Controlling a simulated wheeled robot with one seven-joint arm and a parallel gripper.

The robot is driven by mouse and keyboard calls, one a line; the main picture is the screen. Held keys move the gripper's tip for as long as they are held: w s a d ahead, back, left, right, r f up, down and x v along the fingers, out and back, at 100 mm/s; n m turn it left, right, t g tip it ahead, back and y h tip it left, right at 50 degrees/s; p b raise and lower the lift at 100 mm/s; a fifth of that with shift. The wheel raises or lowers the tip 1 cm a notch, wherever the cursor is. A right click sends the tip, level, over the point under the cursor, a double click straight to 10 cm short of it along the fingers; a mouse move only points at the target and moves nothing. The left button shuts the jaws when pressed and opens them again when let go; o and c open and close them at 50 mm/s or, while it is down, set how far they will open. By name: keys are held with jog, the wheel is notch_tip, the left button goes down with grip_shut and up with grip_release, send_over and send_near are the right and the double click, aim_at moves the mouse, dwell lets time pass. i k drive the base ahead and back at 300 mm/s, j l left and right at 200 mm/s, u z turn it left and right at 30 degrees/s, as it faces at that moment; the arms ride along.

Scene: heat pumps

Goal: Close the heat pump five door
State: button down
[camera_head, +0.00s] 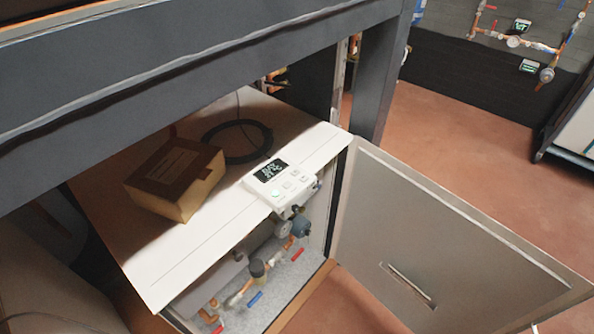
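The heat pump (140,262) is a white box under a dark grey frame, with its front open. Its door (440,240) is a flat grey panel standing wide open, swung out to the right from the front's right edge. A long narrow handle or slot (408,284) shows low on the door face. Inside the open front I see copper pipes and valves with red and blue levers (255,299). A white control unit with a dark display (280,184) sits at the top front edge. I see no number on the unit. My gripper is not in view.
A dark grey beam (190,75) and post (378,85) stand over and behind the heat pump. A cardboard box (175,178) and a black cable coil (238,140) lie on its top. Reddish floor (455,130) is open beyond the door. Pipes with gauges (513,42) hang on the far wall.

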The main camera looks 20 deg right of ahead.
aim_at(478, 275)
jog(key=k+u, duration=0.25)
jog(key=k+j+u, duration=0.15)
jog(key=k+u, duration=0.15)
jog(key=l+u, duration=0.25)
jog(key=u, duration=0.25)
jog(key=k+l+u, duration=0.15)
jog(key=u, duration=0.3)
jog(key=k+l+u, duration=0.15)
jog(key=l+u, duration=0.15)
jog(key=u, duration=0.2)
jog(key=k+l, duration=0.35)
jog(key=l, duration=0.2)
jog(key=k+l, duration=0.35)
jog(key=l, duration=0.15)
jog(key=k+l, duration=0.35)
jog(key=l, duration=0.2)
jog(key=k+l, duration=0.35)
jog(key=l, duration=0.15)
jog(key=k+l, duration=0.35)
jog(key=l, duration=0.2)
jog(key=k+l, duration=0.35)
jog(key=l, duration=0.15)
jog(key=k+l, duration=0.35)
jog(key=l, duration=0.2)
jog(key=i+l+z, duration=0.15)
jog(key=z, duration=0.2)
